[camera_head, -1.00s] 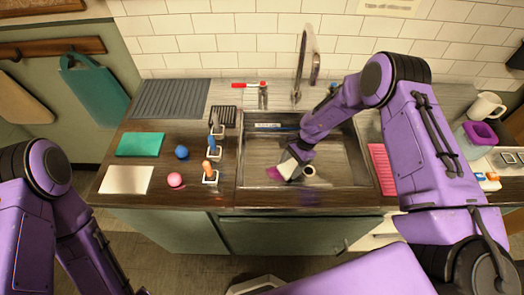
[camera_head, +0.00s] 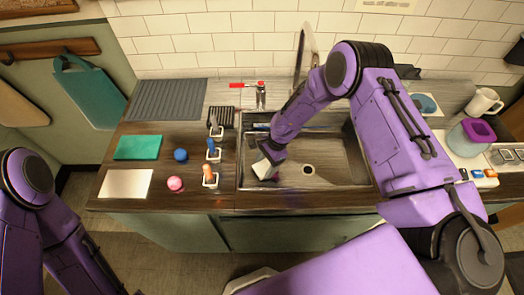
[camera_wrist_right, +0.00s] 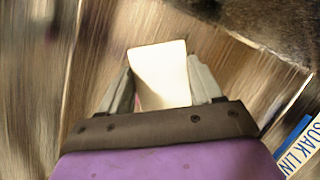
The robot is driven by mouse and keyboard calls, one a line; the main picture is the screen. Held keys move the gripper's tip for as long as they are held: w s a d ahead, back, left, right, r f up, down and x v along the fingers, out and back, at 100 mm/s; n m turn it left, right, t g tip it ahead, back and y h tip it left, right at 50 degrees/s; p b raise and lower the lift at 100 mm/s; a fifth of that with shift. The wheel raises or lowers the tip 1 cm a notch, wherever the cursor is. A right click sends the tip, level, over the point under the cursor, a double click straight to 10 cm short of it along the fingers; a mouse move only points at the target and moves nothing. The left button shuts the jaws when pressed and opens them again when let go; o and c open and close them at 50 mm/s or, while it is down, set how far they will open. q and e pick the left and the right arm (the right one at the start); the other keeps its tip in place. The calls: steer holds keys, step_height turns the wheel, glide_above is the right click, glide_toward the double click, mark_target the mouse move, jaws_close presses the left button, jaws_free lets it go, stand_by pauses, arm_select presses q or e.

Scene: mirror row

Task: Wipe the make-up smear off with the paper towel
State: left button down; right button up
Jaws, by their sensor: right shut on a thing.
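My right gripper (camera_head: 266,163) is low over the left part of the sink (camera_head: 335,170), left of the round drain (camera_head: 308,170). It is shut on a white, flat-sided piece, which looks like the paper towel (camera_head: 261,169). In the right wrist view the towel (camera_wrist_right: 160,75) stands between the two grey fingers of the gripper (camera_wrist_right: 160,92). I cannot tell whether it touches the sink floor. I cannot make out the make-up smear clearly now; the gripper and towel hide part of the sink floor. My left arm shows at the lower left, its gripper out of frame.
A blue-lettered label (camera_wrist_right: 300,145) shows in the wrist view. The sink's right part is clear.

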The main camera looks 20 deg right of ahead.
step_height(320, 180, up, 2)
steer(key=shift+d+r+p, duration=0.1)
steer(key=shift+p, duration=0.35)
step_height(320, 180, up, 2)
steer(key=shift+p, duration=1)
step_height(320, 180, up, 2)
steer(key=shift+r+p, duration=0.1)
steer(key=shift+p, duration=0.8)
steer(key=shift+r+p, duration=0.4)
steer(key=shift+r, duration=0.3)
